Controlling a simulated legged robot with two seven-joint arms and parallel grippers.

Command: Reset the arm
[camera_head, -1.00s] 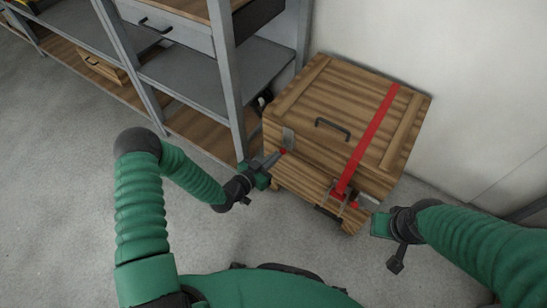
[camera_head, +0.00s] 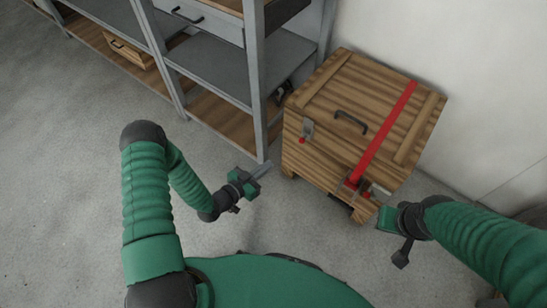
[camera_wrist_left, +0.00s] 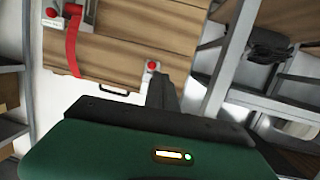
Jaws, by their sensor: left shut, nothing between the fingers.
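My left gripper (camera_head: 260,170) is shut and empty, in front of the shelf post and left of the wooden crate (camera_head: 325,160). A gap of floor shows between it and the crate in the head view. The left wrist view shows its closed fingers (camera_wrist_left: 163,93) near the crate's red-knobbed latch in the picture. My right gripper (camera_head: 382,215) is at the crate's front right corner, near the red strap's buckle; its fingers do not show clearly.
The closed crate has a red strap (camera_head: 385,130) over its lid, a black handle (camera_head: 350,121) and a metal latch (camera_head: 307,130) with a red knob. A metal shelf unit (camera_head: 257,90) stands left of it. Grey floor (camera_head: 60,200) is open at left.

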